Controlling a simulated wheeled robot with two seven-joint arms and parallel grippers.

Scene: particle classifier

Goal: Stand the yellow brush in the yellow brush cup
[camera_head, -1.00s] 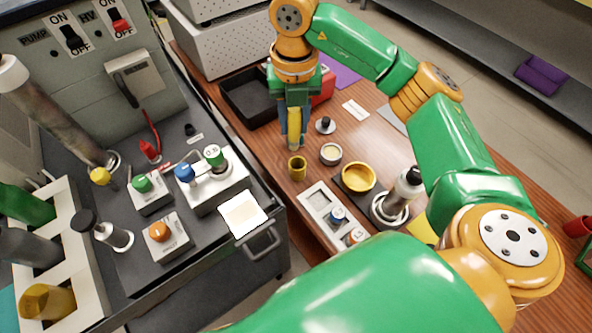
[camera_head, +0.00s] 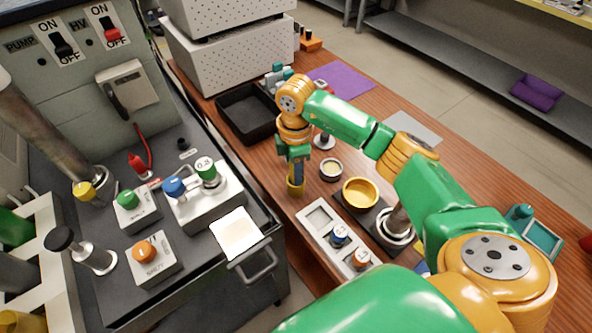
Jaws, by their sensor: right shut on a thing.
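The yellow brush cup (camera_head: 295,188) stands on the wooden table near its left edge, in front of the black tray. My right gripper (camera_head: 297,173) points down directly above the cup, with its tips at the cup's mouth. It is shut on the yellow brush, which is mostly hidden by the fingers and the cup. I cannot tell how deep the brush reaches into the cup. My left gripper is not in view.
A small round dish (camera_head: 331,169) and a yellow bowl (camera_head: 361,194) stand to the right of the cup. A white panel with knobs (camera_head: 318,217) lies in front. A black tray (camera_head: 249,118) is behind. A dark equipment cart (camera_head: 275,262) borders the table's left.

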